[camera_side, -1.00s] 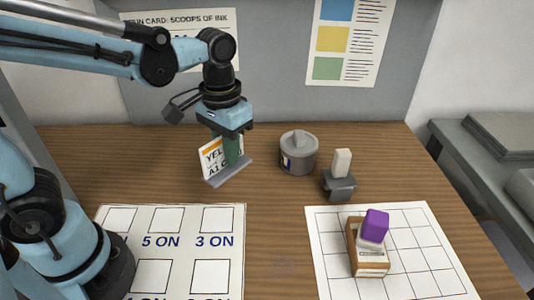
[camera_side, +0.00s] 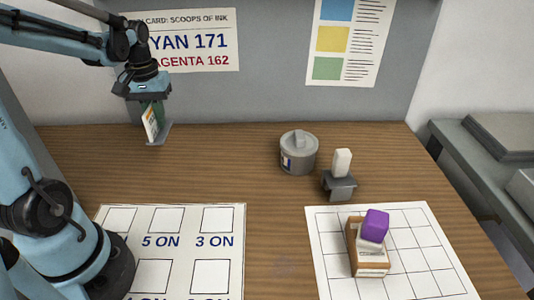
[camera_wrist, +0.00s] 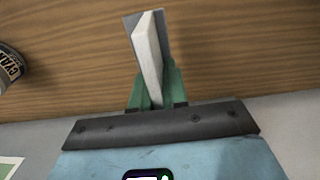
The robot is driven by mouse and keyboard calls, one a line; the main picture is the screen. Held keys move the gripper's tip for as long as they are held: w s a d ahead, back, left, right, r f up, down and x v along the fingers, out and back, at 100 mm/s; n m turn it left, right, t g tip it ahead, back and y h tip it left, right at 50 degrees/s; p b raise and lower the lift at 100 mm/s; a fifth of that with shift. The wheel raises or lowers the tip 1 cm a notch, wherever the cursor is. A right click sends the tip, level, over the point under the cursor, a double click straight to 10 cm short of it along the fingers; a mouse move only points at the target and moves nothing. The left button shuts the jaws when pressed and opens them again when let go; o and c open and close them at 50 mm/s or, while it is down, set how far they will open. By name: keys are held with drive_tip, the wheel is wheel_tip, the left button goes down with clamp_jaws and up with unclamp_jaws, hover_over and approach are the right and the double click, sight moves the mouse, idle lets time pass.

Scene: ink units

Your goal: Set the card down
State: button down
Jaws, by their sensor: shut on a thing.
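The card (camera_side: 151,123) is a white upright panel with coloured print on a grey foot (camera_side: 159,134). In the side view it is at the back left, turned nearly edge-on. My gripper (camera_side: 158,111) is shut on it from above with green fingers. In the wrist view the card (camera_wrist: 149,48) shows as a thin white slab between the fingers (camera_wrist: 157,92), with the grey foot behind it. I cannot tell whether the foot touches the table or hangs just above it.
A grey lidded tin (camera_side: 298,155) stands right of centre; its CYAN label (camera_wrist: 10,70) shows in the wrist view. A white-handled stamp (camera_side: 340,175) is beside it. A printed sheet (camera_side: 165,215) lies front left, and a gridded sheet (camera_side: 425,240) with a purple-topped block (camera_side: 372,240) front right.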

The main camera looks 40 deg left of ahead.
drive_tip(key=s+a+f, duration=0.1)
drive_tip(key=a+f, duration=0.1)
drive_tip(key=a, duration=0.1)
drive_tip(key=a+f, duration=0.1)
drive_tip(key=a, duration=0.2)
drive_tip(key=s+a+f, duration=0.1)
drive_tip(key=a+f, duration=0.1)
drive_tip(key=a, duration=0.1)
drive_tip(key=shift+s+f, duration=0.3)
drive_tip(key=shift+f, duration=2)
drive_tip(key=shift+f, duration=0.1)
drive_tip(key=c, duration=1.1)
unclamp_jaws()
drive_tip(key=shift+c, duration=0.2)
wheel_tip(320, 180, up, 12)
drive_tip(key=w+d+m+t, duration=0.1)
drive_tip(key=d+m+t, duration=0.2)
drive_tip(key=d, duration=1.1)
drive_tip(key=w+d+m+t, duration=0.2)
drive_tip(key=d+m+t, duration=0.2)
drive_tip(key=d, duration=1)
drive_tip(key=shift+w+r+m, duration=0.3)
drive_tip(key=shift+r+m, duration=0.05)
drive_tip(key=shift+m, duration=0.65)
